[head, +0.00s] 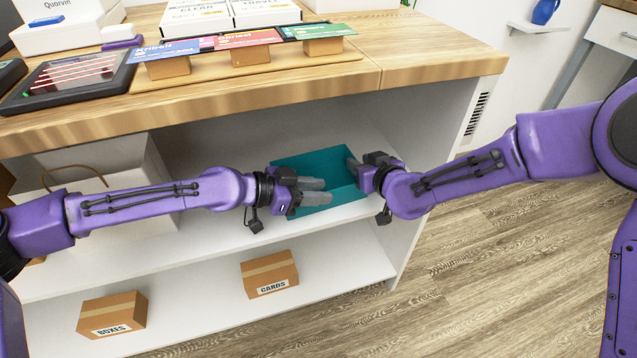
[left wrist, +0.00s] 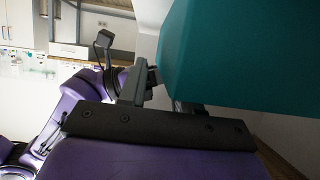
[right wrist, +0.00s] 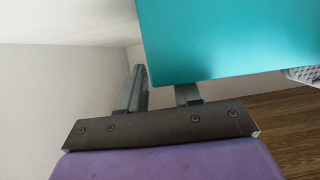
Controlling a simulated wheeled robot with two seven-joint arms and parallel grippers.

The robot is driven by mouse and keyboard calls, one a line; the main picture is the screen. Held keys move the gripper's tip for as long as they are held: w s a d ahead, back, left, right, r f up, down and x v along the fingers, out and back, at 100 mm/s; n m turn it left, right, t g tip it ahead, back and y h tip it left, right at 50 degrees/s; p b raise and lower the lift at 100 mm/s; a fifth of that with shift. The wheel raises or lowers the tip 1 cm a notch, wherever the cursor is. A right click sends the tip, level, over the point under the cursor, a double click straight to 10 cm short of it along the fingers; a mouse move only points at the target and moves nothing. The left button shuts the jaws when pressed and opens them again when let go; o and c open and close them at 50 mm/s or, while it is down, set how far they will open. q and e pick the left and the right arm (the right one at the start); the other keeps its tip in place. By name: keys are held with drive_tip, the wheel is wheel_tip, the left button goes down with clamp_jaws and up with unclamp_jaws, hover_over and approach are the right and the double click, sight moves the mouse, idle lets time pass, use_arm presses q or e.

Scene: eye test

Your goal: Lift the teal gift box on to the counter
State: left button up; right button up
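The teal gift box (head: 345,200) sits on the white upper shelf under the counter, its top seemingly open. My left gripper (head: 318,191) is over the box's left part, its two fingers a little apart. In the left wrist view the box (left wrist: 245,55) fills the upper right and hides one fingertip. My right gripper (head: 355,167) is at the box's right side, one finger mostly hidden. In the right wrist view the box (right wrist: 230,40) also hides one fingertip, while the other finger is close along its edge. I cannot tell whether either gripper is clamped on a wall.
The wooden counter (head: 420,62) overhangs the shelf. A black tablet (head: 72,82) and a wooden stand of cards (head: 215,79) occupy its front left; its right end is clear. A white bag (head: 150,165) stands left on the shelf. Two cardboard boxes (head: 270,274) (head: 112,314) sit below.

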use_arm(q)
drive_tip(key=shift+w+d+f, duration=0.2)
drive_tip(key=shift+d, duration=0.3)
use_arm(e)
drive_tip(key=shift+w+a+f, duration=0.2)
drive_tip(key=shift+w+f, duration=0.05)
drive_tip(key=shift+w, duration=0.25)
use_arm(q)
clamp_jaws()
use_arm(e)
clamp_jaws()
use_arm(q)
drive_tip(key=shift+r, duration=0.15)
use_arm(e)
drive_tip(key=shift+r, duration=0.15)
